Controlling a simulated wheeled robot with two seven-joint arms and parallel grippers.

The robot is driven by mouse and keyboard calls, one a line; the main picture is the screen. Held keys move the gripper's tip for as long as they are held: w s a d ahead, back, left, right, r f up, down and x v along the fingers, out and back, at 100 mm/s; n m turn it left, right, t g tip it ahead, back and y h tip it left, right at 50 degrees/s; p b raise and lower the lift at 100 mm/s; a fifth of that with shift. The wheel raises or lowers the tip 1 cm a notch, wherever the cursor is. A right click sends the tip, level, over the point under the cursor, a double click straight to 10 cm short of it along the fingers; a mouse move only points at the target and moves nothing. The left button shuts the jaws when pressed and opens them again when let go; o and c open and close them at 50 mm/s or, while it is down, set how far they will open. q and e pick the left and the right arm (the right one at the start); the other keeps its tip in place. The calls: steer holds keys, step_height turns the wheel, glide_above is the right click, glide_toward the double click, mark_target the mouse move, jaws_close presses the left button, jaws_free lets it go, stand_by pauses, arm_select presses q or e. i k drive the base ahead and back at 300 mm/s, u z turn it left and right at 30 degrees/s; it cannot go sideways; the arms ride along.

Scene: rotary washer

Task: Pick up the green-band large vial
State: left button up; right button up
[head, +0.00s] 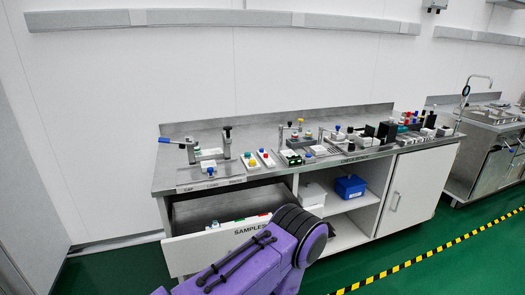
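The open drawer labelled SAMPLES (190,253) holds a pale row of small items. A green-marked item (214,224) lies toward its left part, and red shows near its right end, partly hidden by my purple arm. They are too small to tell whether one is the green-band large vial. On the bench, a white block carries a green-topped piece (247,155); whether it is a vial with a green band I cannot tell. Neither gripper is in view. A purple arm link of mine crosses the lower middle, in front of the drawer.
The grey bench (240,133) carries several small racks and fixtures, densest toward the right. A blue bin (350,186) and a white bin (311,194) stand on the open shelf. A closed cabinet door (418,188) and a sink unit (478,157) are at right.

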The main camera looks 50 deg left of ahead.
mark_target(198, 151)
steer(key=z, duration=0.2)
steer(key=i, duration=0.9)
steer(key=u, duration=1.55)
